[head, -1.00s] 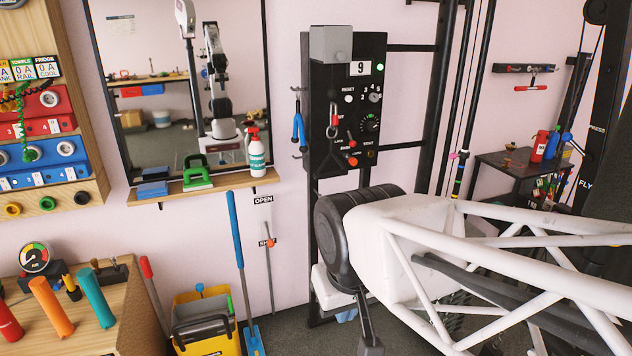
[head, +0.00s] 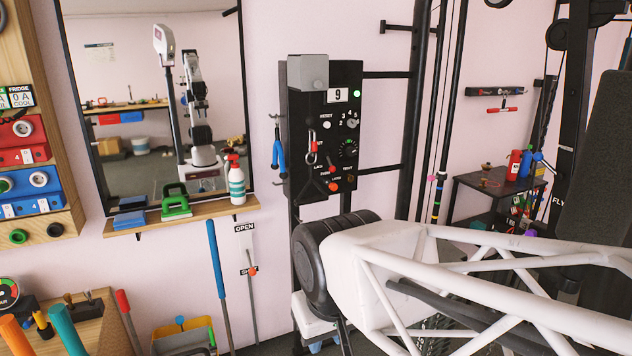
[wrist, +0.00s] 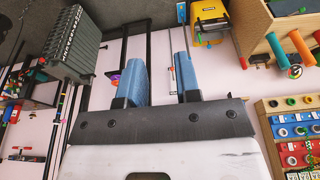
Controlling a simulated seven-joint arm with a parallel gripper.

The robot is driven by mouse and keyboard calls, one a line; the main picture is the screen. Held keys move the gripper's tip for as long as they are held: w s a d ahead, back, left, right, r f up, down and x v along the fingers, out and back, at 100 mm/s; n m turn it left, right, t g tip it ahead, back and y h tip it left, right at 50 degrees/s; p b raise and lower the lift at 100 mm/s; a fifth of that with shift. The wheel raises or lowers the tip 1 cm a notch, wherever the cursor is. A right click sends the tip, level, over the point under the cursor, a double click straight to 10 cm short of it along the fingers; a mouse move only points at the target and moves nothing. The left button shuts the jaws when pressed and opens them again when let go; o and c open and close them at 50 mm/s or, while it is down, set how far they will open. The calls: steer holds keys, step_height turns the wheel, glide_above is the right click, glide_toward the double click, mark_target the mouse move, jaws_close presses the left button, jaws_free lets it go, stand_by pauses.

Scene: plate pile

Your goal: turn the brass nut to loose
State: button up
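I cannot pick out the brass nut for certain in either view. A small brownish, brass-like object (head: 489,183) sits on the dark side table (head: 468,181) at the right of the head view; it is too small to tell what it is. My gripper (wrist: 158,65) shows in the wrist view as two blue fingers spread apart, with nothing between them. It is open and empty, with the pale wall behind it. In the head view my white arm crosses the lower right, and the gripper itself does not show.
A black control panel (head: 350,165) with knobs hangs on the wall. A mirror shelf (head: 215,212) holds a spray bottle (head: 236,182) and a green-handled tool (head: 176,202).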

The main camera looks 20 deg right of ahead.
steer(key=o, duration=0.5)
steer(key=shift+t, duration=0.4)
steer(key=w, duration=0.3)
steer(key=w+d, duration=0.1)
steer(key=shift+w+r, duration=0.2)
steer(key=shift+r, duration=0.2)
steer(key=w+d+m+t+h, duration=0.1)
steer(key=w+d+t, duration=0.35)
steer(key=w, duration=0.95)
steer(key=w+d+r+m+t+h, duration=0.1)
steer(key=w+d, duration=0.7)
steer(key=w, duration=0.5)
steer(key=w+d+m+t+h, duration=0.1)
steer(key=w+d+t, duration=0.35)
steer(key=w, duration=0.95)
steer(key=t, duration=0.8)
glide_toward(351, 180)
steer(key=w, duration=0.1)
steer(key=shift+w+d+r+t, duration=0.1)
steer(key=shift+w+d+t, duration=0.1)
steer(key=shift+t, duration=0.1)
steer(key=shift+w, duration=0.15)
steer(key=shift+x, duration=3.75)
